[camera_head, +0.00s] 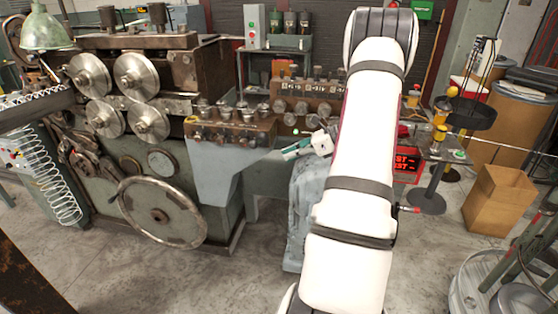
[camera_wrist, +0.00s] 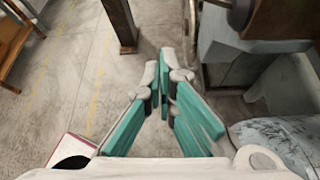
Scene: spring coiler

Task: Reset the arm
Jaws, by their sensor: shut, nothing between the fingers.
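My arm rises through the middle right of the head view, white with dark bands. My gripper (camera_head: 308,147) shows beyond it, small, with teal fingers pointing left near the front of the spring coiler (camera_head: 218,165). In the wrist view my gripper (camera_wrist: 166,88) has its teal and grey fingers together at the tips, with nothing between them. The fingers are above the concrete floor. The coiler is a grey-green machine with large metal rollers and a handwheel (camera_head: 162,211). Part of the machine and its surroundings is hidden behind my arm.
A cardboard box (camera_head: 499,201) stands on the floor at the right, near a round black tray on a stand (camera_head: 464,112). A red lit display (camera_head: 406,165) is beside my arm. A wire coil (camera_head: 45,172) hangs at the left. Open floor (camera_head: 240,275) lies in front.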

